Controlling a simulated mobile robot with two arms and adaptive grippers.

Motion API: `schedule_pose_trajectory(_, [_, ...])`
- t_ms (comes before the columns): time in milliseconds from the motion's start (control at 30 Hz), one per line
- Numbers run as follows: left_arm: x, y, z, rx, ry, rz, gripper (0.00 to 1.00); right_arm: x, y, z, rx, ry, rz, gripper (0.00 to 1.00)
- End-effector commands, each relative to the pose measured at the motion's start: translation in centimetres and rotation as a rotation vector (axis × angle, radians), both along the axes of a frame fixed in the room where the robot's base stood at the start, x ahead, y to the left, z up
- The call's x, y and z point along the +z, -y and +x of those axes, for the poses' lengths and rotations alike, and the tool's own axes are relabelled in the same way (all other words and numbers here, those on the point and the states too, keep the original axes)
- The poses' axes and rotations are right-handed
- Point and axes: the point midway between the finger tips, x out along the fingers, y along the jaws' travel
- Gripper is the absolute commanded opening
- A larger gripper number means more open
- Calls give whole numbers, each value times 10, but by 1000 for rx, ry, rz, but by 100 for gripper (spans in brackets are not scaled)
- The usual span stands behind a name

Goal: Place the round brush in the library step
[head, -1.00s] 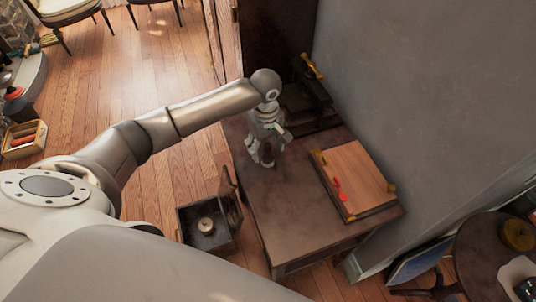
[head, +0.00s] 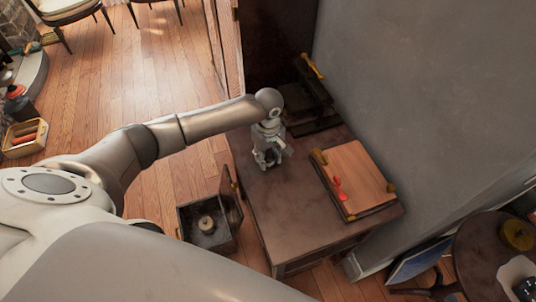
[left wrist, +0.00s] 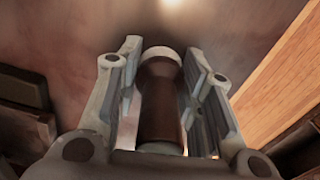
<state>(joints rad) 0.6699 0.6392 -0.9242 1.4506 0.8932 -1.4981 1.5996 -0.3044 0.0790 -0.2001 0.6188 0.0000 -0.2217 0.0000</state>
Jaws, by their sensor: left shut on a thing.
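A dark open box with a raised lid (head: 192,236) stands on the floor left of the table and holds a small pale round thing (head: 206,223). It may be the library step. My right gripper is not in view.
A wooden board (head: 358,172) with a red item (head: 338,188) lies on the table's right part. A dark stepped stand (head: 312,102) is at the back against the grey wall. The table's front part is bare. A small crate (head: 24,138) is on the floor far left.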

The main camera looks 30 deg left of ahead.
Motion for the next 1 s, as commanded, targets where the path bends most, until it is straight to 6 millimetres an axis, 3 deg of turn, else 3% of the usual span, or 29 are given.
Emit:
schedule_pose_trajectory(33, [0, 0, 0, 0, 0, 0, 17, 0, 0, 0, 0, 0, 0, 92])
schedule_pose_trajectory(100, [0, 0, 0, 0, 0, 0, 8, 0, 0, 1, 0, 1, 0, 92])
schedule_pose_trajectory(467, [6, 0, 1, 0, 2, -1, 7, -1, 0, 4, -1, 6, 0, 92])
schedule_pose_trajectory(667, [31, 0, 1, 0, 3, -2, 7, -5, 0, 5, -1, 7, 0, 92])
schedule_pose_trajectory(1000, [81, -4, -42, -2, 2, -1, 7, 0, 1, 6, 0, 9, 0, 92])
